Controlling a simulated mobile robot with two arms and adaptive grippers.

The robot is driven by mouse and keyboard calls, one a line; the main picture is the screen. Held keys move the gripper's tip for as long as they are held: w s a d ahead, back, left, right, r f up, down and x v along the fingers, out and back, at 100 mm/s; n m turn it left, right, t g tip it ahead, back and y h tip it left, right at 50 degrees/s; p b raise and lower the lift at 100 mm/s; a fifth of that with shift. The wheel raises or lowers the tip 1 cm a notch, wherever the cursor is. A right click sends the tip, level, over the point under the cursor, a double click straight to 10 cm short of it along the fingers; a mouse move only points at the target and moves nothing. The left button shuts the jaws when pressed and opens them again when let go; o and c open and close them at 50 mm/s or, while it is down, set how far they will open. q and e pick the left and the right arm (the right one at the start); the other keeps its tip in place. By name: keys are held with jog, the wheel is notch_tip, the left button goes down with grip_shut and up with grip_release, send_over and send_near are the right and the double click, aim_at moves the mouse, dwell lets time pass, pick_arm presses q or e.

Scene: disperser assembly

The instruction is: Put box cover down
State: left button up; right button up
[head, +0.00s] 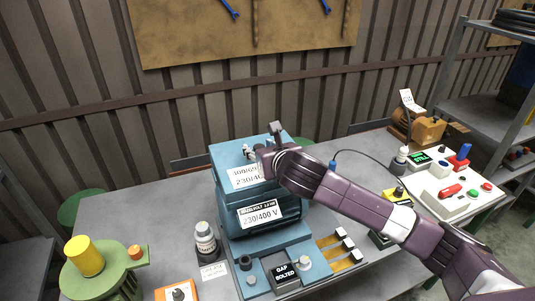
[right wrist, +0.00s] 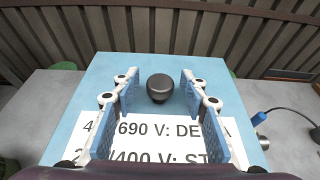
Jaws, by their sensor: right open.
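The blue box cover (head: 227,158) with a white voltage label lies on top of the blue box (head: 232,205) in the head view. In the right wrist view the cover (right wrist: 105,66) fills the middle, with a round black knob (right wrist: 160,88) on it. My right gripper (head: 262,145) is over the cover. In the right wrist view its open fingers (right wrist: 160,80) stand on either side of the knob, with a gap on both sides. The gripper hides part of the cover in the head view. My left gripper is not in view.
A grey table (head: 150,215) carries the box. A dark bottle (head: 205,240) stands left of it, and a green stand with a yellow cylinder (head: 84,256) is farther left. Metal terminals (head: 345,240) are at front right. A white control panel (head: 460,195) stands at the right.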

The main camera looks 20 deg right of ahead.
jog(key=b+v, duration=0.2)
jog(key=v, duration=0.9)
jog(key=shift+s, duration=0.25)
